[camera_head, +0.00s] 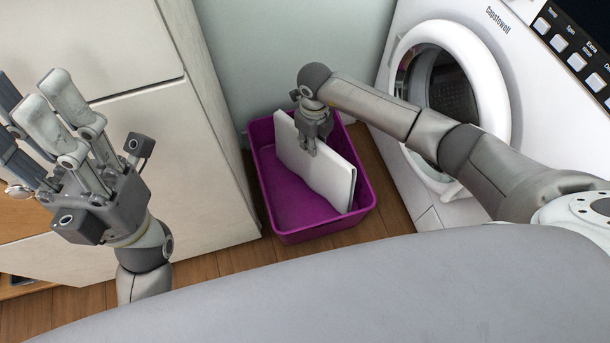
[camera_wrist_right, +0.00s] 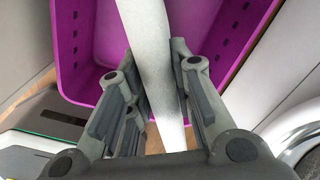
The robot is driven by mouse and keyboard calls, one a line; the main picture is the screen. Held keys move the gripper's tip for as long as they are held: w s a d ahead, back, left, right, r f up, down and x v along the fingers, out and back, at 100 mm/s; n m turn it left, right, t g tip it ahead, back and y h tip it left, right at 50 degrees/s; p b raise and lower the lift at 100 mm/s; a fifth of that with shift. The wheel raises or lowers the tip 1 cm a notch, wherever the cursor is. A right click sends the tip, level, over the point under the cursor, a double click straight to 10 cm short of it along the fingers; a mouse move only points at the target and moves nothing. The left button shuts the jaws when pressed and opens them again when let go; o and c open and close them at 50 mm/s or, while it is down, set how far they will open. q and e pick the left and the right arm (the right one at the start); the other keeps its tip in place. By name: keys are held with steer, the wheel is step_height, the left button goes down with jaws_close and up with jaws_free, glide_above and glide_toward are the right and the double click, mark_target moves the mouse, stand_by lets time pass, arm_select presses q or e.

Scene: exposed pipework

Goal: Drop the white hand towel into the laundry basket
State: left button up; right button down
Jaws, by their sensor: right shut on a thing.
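The white hand towel (camera_head: 318,170) is a flat, folded slab, held on edge and tilted inside the purple laundry basket (camera_head: 300,236). My right gripper (camera_head: 308,148) is shut on the towel's upper edge, above the basket. In the right wrist view the towel (camera_wrist_right: 150,40) runs between the two fingers (camera_wrist_right: 158,95), with the purple basket wall (camera_wrist_right: 85,65) behind. Whether the towel's lower edge touches the basket floor is hidden. My left gripper (camera_head: 38,120) is raised at the left, open and empty, away from the basket.
A white washing machine (camera_head: 420,185) with a round door stands right of the basket. A pale cabinet (camera_head: 150,130) stands to the left, with a wall (camera_head: 290,45) behind. A strip of wooden floor (camera_head: 240,265) shows in front of the basket.

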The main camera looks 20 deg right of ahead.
steer(key=c, duration=1.2)
jaws_free()
steer(key=shift+r, duration=0.1)
